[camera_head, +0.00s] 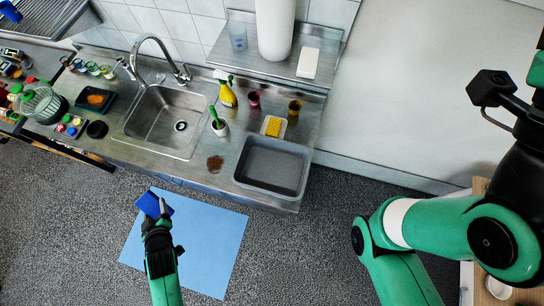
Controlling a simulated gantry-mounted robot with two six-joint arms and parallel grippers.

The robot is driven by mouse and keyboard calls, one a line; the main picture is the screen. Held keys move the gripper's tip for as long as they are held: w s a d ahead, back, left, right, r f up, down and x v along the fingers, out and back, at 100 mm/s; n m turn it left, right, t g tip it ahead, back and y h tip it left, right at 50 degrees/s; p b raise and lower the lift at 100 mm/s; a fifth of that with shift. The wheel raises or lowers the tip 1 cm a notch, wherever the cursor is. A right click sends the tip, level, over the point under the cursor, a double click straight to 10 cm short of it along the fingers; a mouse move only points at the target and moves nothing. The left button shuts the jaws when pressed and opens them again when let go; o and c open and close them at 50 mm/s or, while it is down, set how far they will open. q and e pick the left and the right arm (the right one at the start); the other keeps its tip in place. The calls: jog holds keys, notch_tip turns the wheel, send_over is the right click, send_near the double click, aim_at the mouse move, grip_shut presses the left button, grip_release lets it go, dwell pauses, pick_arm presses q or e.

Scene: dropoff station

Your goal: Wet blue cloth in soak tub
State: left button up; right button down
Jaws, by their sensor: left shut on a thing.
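The blue cloth (147,203) is a small dark blue piece at the lower left. My left gripper (158,212) is shut on it and holds it in front of the counter, above the light blue mat. The cloth's lower part is hidden behind the fingers. The soak tub (241,179) appears to be the grey rectangular basin at the counter's right front. It looks empty, and the cloth is well to its left, apart from it. My right arm shows at the right, but its gripper is out of view.
A light blue mat (215,255) lies on the dark floor. The sink (165,125) with its tap is left of the tub. A brush in a white cup (220,128), a yellow spray bottle (228,96) and a yellow sponge (273,127) stand near the tub. A brown spill (215,164) lies between sink and tub.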

aim_at(147, 202)
dwell(0.3)
pick_arm(q)
notch_tip(147, 202, up, 4)
jog(key=p, duration=0.4)
jog(key=shift+r, duration=0.1)
